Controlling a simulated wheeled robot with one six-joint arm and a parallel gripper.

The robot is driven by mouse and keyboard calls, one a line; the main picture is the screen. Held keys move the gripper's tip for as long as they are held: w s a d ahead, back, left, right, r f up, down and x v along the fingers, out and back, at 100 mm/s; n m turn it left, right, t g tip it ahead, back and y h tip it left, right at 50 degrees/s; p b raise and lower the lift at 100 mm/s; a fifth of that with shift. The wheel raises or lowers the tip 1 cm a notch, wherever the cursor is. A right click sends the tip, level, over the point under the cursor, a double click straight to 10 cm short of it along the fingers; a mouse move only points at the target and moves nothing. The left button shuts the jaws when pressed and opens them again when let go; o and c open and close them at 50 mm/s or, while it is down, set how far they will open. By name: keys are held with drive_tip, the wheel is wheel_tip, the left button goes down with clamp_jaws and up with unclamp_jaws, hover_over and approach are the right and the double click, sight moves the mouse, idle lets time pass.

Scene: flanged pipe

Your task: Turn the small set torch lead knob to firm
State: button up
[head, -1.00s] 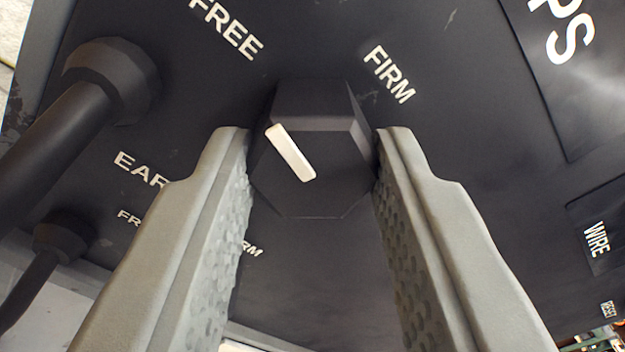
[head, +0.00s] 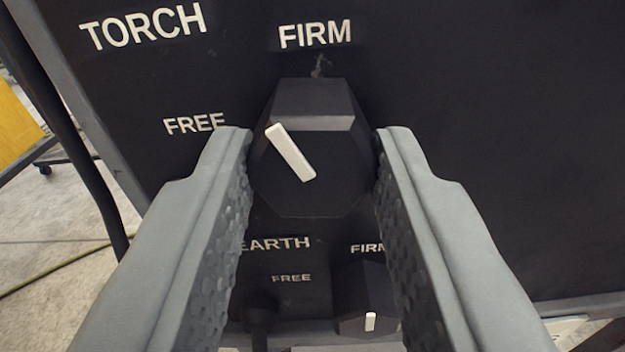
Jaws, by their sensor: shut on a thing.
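The torch lead knob (head: 322,185) is a large black faceted knob with a white pointer bar. It sits in the middle of the view on a black panel. My gripper (head: 312,150) is shut on it, one ribbed grey finger on each side. The bar tilts up and left, between the white FREE label (head: 194,123) at its left and the FIRM label (head: 315,33) straight above. The word TORCH (head: 143,27) stands at the upper left.
Below, an EARTH label (head: 275,244) heads a second black knob (head: 362,296), partly behind my right finger. A dark cable hangs past the panel's left edge. A yellow panel (head: 15,125) stands at far left. The panel right of the knob is bare.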

drive_tip(key=shift+f+m, duration=0.1)
drive_tip(key=shift+m, duration=1.8)
drive_tip(key=o, duration=1)
drive_tip(key=shift+c, duration=0.2)
drive_tip(key=shift+s, duration=0.1)
drive_tip(key=s, duration=1.7)
drive_tip(key=shift+s, duration=0.1)
